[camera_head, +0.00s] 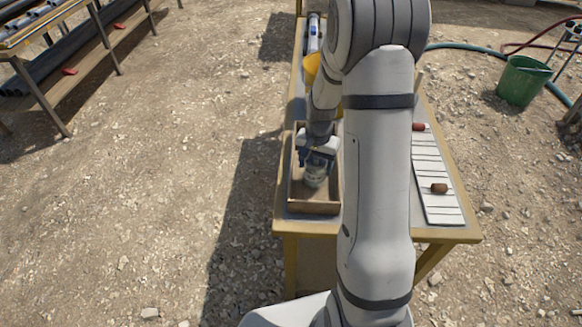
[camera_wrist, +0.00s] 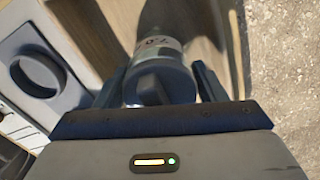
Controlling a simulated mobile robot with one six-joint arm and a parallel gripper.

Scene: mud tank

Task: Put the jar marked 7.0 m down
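The jar marked 7.0 (camera_wrist: 160,48) is clear with a pale label and a dark grey-blue lid, seen lid-first in the wrist view. My gripper (camera_wrist: 158,88) has one finger on each side of it, close against it, and looks shut on it. In the head view, my gripper (camera_head: 317,164) points down into an open wooden tray (camera_head: 313,208) on the bench. The jar's lower part (camera_head: 314,179) shows below the fingers, inside the tray's outline. I cannot tell whether its base touches the tray floor.
A yellow container (camera_head: 312,68) stands beyond the tray. In the wrist view, a grey block with a round recess (camera_wrist: 38,72) is at left.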

